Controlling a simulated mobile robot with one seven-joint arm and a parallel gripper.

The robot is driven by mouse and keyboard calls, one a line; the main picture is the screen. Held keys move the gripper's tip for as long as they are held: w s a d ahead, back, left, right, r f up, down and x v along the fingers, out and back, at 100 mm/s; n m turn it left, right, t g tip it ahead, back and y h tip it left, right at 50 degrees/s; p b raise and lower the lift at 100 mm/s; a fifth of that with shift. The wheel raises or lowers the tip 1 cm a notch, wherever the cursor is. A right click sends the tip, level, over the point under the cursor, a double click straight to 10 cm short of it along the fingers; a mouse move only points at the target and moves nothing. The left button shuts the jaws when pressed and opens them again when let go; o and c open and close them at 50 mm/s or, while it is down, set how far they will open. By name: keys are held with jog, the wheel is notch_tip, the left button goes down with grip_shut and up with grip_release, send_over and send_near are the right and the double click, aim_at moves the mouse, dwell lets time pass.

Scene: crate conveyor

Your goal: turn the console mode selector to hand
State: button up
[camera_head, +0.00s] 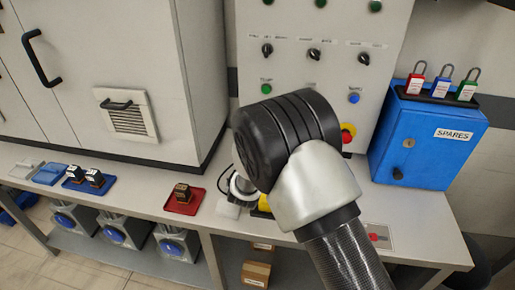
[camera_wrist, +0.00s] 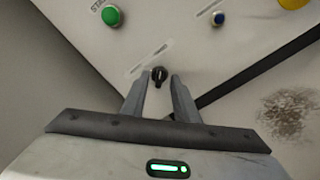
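In the wrist view my gripper (camera_wrist: 160,82) is open. Its two grey fingers stand either side of a small black selector knob (camera_wrist: 159,74). A gap shows at each side of the knob, and I cannot tell how deep it lies between the fingertips. A pale label strip (camera_wrist: 148,62) runs above it, with unreadable text. In the head view my arm covers this part of the console panel (camera_head: 330,20), and my fingers are hidden. Three other black selectors, left (camera_head: 267,49), middle (camera_head: 313,53) and right (camera_head: 364,58), show higher on the panel.
A green button (camera_wrist: 111,16) and a blue button (camera_wrist: 219,19) lie near the knob. A red emergency button (camera_head: 347,132) sits right of my arm. A blue spares box (camera_head: 425,145) with padlocks stands at right. A red tray (camera_head: 183,205) lies on the bench at left.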

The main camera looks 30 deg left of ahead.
jog(key=p+v, duration=0.1)
jog(key=v, duration=1.5)
jog(key=shift+p, duration=0.4)
jog(key=shift+r, duration=0.1)
